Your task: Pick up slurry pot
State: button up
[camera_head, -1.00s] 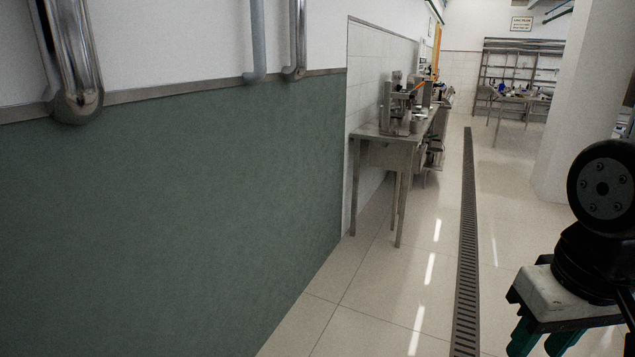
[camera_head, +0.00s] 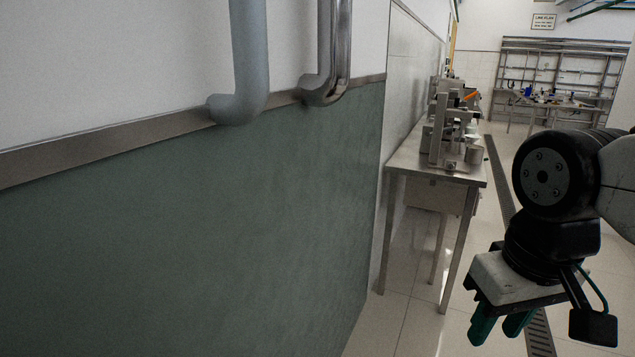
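My gripper (camera_head: 499,330) hangs at the lower right with its green fingers pointing down. The two fingers stand apart with a gap and nothing between them. A grey metal pot-like vessel (camera_head: 474,154) stands on the steel table (camera_head: 405,164) ahead, beside a metal machine (camera_head: 438,135). I cannot tell whether this vessel is the slurry pot. My gripper is well short of the table, in the nearer part of the view.
A green and white wall (camera_head: 200,230) with pipes (camera_head: 245,60) runs close along the left. A floor drain (camera_head: 500,180) passes right of the table. A shelf rack (camera_head: 560,70) and another table (camera_head: 550,103) stand far back. Tiled floor (camera_head: 410,318) lies ahead.

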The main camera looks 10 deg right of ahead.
aim_at(474, 153)
jog(key=z, duration=0.35)
jog(key=i, duration=2.1)
jog(key=z, duration=1.2)
jog(key=i, duration=1.15)
jog(key=z, duration=0.65)
